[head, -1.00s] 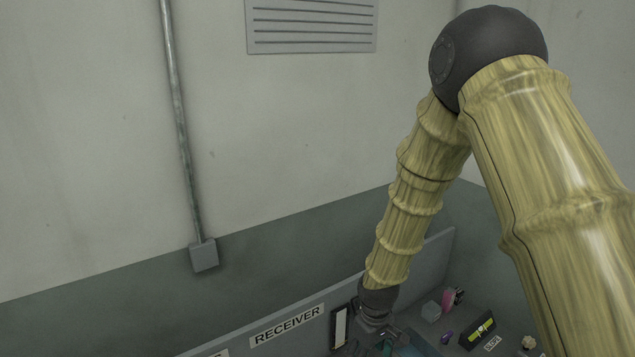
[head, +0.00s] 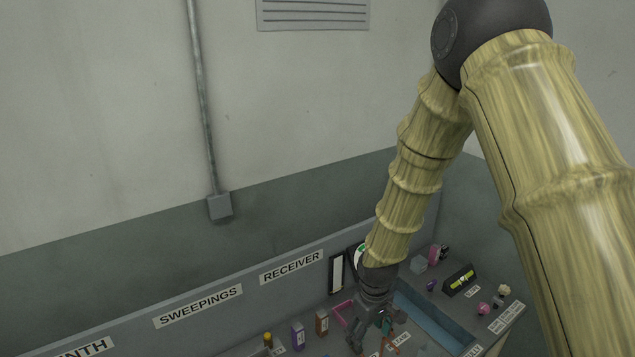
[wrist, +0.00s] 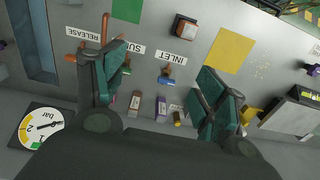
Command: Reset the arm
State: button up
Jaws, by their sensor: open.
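My gripper (head: 372,330) hangs over the bench in the head view, at the end of my yellow arm. In the wrist view its two teal-padded fingers (wrist: 165,85) stand wide apart with nothing between them. Between and below the fingers, the bench surface shows a blue valve handle (wrist: 166,76) by the INLET label (wrist: 170,58). An orange handle (wrist: 90,52) is near the left finger and partly hidden by it. I cannot tell from the wrist view how high the fingers are above the bench.
A back panel carries the SWEEPINGS (head: 198,306) and RECEIVER (head: 291,267) labels. Small boxes, one purple (head: 298,336) and one brown (head: 322,323), stand before it. A blue trough (head: 432,322) and a level (head: 461,280) lie right of the gripper. A pressure gauge (wrist: 42,127) shows in the wrist view.

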jog(key=s+d+f+m+b, duration=0.1)
jog(key=s+f, duration=0.3)
jog(key=f, duration=0.2)
jog(key=s+d+f+m+b, duration=0.1)
jog(key=s+f+b, duration=0.1)
jog(key=s+f, duration=0.2)
jog(key=s+d+f+m+b, duration=0.1)
jog(key=s+f, duration=0.4)
jog(key=f, duration=0.4)
jog(key=shift+s+d+y+b, duration=0.1)
jog(key=shift+d+y+b, duration=0.25)
jog(key=shift+y+b, duration=0.05)
jog(key=s+d+f+m+b, duration=0.2)
jog(key=s+f, duration=0.4)
jog(key=s, duration=0.4)
jog(key=s+d+f+m+b, duration=0.2)
jog(key=s+d+f+b, duration=0.1)
jog(key=s, duration=0.6)
notch_tip(320, 180, down, 3)
jog(key=shift+s+d+r+h, duration=0.15)
jog(key=shift+s+d+h, duration=0.25)
jog(key=shift+d, duration=0.25)
